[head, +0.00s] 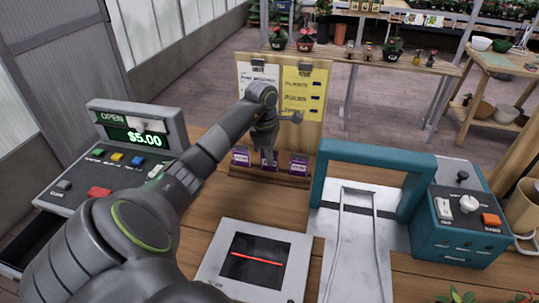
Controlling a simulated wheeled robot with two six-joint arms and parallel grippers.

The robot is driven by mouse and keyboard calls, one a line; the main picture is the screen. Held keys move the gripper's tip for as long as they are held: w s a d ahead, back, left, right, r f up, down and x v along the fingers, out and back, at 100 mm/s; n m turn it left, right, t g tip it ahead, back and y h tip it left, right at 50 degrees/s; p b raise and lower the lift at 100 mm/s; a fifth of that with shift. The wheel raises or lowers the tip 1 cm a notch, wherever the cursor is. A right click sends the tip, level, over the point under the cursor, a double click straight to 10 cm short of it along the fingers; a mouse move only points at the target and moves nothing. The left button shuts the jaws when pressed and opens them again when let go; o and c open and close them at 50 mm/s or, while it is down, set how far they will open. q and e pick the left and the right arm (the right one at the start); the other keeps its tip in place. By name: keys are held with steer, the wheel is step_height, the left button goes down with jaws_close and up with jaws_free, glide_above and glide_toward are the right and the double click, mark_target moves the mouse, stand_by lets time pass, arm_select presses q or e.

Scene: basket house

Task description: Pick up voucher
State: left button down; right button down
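Small purple vouchers stand in a row at the foot of a wooden board: a left one (240,158), a right one (299,167), and a middle one mostly behind my gripper. My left gripper (268,158) points down in front of the middle voucher. Its fingers are small and dark, and I cannot tell whether they touch that voucher or are open or shut. My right gripper is not in view.
A register (136,140) reading $5.00 stands at left on the wooden counter. A flat scanner (216,268) with a red line lies in front. A teal machine (462,222) with an arch stands at right. The wooden board (322,88) holds white and yellow sheets.

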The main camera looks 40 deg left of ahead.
arm_select(q)
steer(key=shift+r, duration=0.1)
steer(key=shift+r+b, duration=0.3)
steer(key=shift+r, duration=0.2)
step_height(320, 180, up, 4)
steer(key=shift+f, duration=0.25)
step_height(320, 180, up, 4)
steer(key=p, duration=0.4)
steer(key=shift+r+p, duration=0.25)
steer(key=shift+p, duration=0.05)
steer(key=shift+r+p, duration=0.45)
steer(key=shift+f, duration=0.1)
steer(key=shift+f+b, duration=0.95)
steer(key=shift+b, duration=0.1)
